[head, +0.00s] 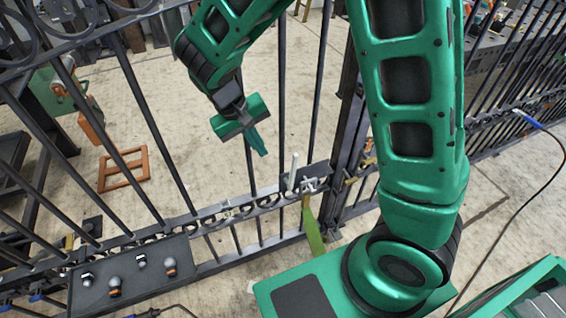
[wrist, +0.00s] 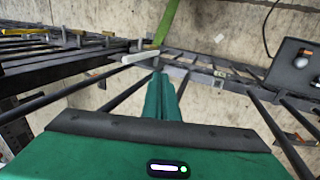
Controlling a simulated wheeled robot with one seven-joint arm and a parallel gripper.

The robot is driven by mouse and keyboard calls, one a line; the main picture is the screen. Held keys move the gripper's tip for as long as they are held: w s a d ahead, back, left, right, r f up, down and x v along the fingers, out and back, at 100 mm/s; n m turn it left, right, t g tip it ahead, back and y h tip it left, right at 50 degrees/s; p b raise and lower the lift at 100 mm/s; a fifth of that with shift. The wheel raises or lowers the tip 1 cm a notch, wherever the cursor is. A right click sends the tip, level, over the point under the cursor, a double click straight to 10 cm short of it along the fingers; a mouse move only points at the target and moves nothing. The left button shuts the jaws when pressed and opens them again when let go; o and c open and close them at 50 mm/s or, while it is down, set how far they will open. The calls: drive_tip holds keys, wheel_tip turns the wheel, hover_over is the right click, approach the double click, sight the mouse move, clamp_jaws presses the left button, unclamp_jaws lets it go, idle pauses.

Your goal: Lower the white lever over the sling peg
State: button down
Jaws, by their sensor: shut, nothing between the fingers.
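The white lever (head: 293,170) stands nearly upright on the latch plate of the dark metal gate in the head view. It also shows in the wrist view (wrist: 140,57), pale and just beyond my fingertips. A green sling (head: 313,230) hangs below the latch plate, and it shows at the top of the wrist view (wrist: 167,20). I cannot clearly make out the sling peg among the small fittings by the lever. My gripper (head: 261,148) is shut and empty, pointing down to the upper left of the lever. Its closed fingers (wrist: 160,88) appear apart from the lever.
Gate bars with scrollwork (head: 225,212) surround the latch. A dark panel with several knobs (head: 135,275) sits at lower left. An orange frame (head: 123,168) lies on the floor behind the gate. A black cable (head: 520,220) hangs at right.

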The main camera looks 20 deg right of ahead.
idle(0.3)
hover_over(293, 173)
drive_tip(key=a, duration=0.3)
wheel_tip(293, 173, down, 10)
drive_tip(key=shift+w+d, duration=0.25)
drive_tip(key=shift+w, duration=0.15)
drive_tip(key=shift+a+r, duration=0.1)
drive_tip(key=shift+r, duration=0.05)
